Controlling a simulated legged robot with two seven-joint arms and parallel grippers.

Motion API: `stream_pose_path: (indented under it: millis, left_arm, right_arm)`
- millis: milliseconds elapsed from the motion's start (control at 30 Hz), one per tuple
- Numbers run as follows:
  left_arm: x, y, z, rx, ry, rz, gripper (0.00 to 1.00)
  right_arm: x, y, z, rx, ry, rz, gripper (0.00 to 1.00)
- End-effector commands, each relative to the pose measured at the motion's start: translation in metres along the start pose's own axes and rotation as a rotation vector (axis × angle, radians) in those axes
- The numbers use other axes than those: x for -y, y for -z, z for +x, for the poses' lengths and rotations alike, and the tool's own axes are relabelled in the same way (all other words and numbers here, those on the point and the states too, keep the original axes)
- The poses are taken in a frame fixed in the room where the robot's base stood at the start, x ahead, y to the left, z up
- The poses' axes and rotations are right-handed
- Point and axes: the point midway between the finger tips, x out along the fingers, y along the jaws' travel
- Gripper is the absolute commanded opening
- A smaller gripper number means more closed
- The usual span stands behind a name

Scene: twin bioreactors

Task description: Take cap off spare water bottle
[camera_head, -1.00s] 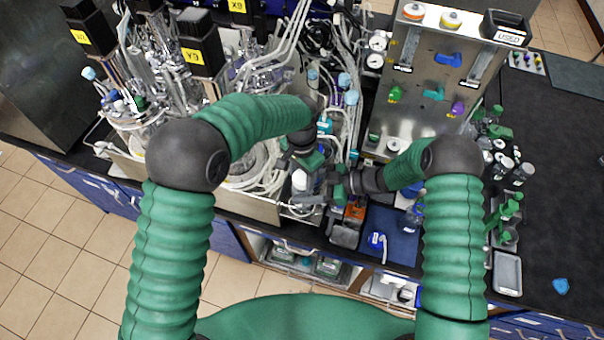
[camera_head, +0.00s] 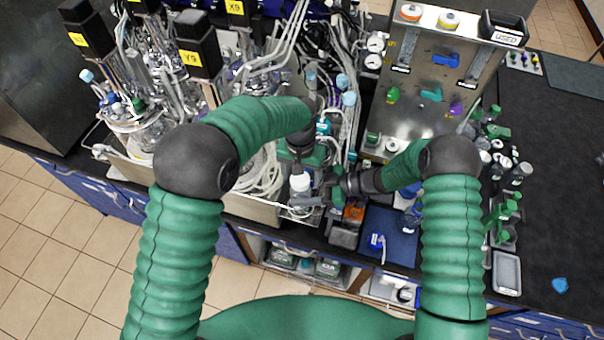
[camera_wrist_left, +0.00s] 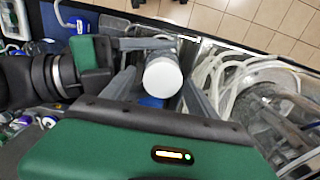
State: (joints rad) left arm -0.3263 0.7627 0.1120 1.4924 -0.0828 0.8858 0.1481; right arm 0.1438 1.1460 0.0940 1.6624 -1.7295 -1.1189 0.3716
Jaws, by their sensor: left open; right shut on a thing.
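The spare water bottle shows as a white capped top (camera_head: 300,183) beside the metal tray of the bioreactors. In the left wrist view its round white cap (camera_wrist_left: 162,78) faces the camera, and most of its body is hidden. My right gripper (camera_head: 312,197) is shut on the bottle from the right; its fingers also show across the bottle in the left wrist view (camera_wrist_left: 146,43). My left gripper (camera_wrist_left: 158,92) is open, with one finger on each side of the cap and a visible gap to it. In the head view its fingers are largely hidden.
Coiled clear tubing (camera_wrist_left: 232,80) and glass vessels lie close beside my left gripper. A steel panel (camera_head: 425,80) with coloured fittings stands at the back right. A blue mat (camera_head: 390,238) and an orange-topped device (camera_head: 350,220) are right of the bottle. Several bottles crowd the far right.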

Motion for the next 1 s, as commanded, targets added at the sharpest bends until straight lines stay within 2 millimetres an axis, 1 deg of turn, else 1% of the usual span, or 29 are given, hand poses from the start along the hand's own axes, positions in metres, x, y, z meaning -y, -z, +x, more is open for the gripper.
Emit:
stream_pose_path:
  millis: [233,300,400,467,600,700,767,833,1000]
  left_arm:
    - [0.0,0.0,-0.036,-0.002,0.0,0.0,0.68]
    - [0.0,0.0,-0.042,0.0,0.0,0.0,0.68]
    - [0.001,-0.001,-0.046,0.002,0.002,0.012,0.65]
    - [0.001,-0.001,-0.05,0.003,0.005,0.059,0.65]
    - [0.001,-0.001,-0.066,0.004,0.01,0.251,0.65]
    - [0.001,-0.002,-0.076,0.003,0.008,0.356,0.65]
    - [0.001,-0.003,-0.075,0.004,0.007,0.389,0.65]
    - [0.001,-0.003,-0.069,0.006,0.006,0.399,0.65]
    - [0.001,-0.003,-0.037,0.008,0.006,0.398,0.65]
  right_arm:
    - [-0.001,0.001,-0.001,-0.001,-0.002,-0.001,0.0]
    - [-0.001,0.001,-0.001,-0.001,-0.003,-0.001,0.0]
    - [-0.001,0.001,-0.001,-0.001,-0.003,-0.001,0.0]
    - [-0.001,0.001,-0.001,-0.001,-0.003,0.0,0.0]
    - [-0.001,0.001,-0.001,-0.001,-0.003,0.0,0.0]
    - [-0.001,0.001,-0.001,-0.001,-0.003,0.0,0.0]
    - [-0.001,0.001,-0.001,-0.001,-0.003,-0.001,0.0]
    - [-0.001,0.001,-0.001,-0.001,-0.003,-0.001,0.0]
    - [-0.002,0.001,-0.001,-0.001,-0.003,0.0,0.0]
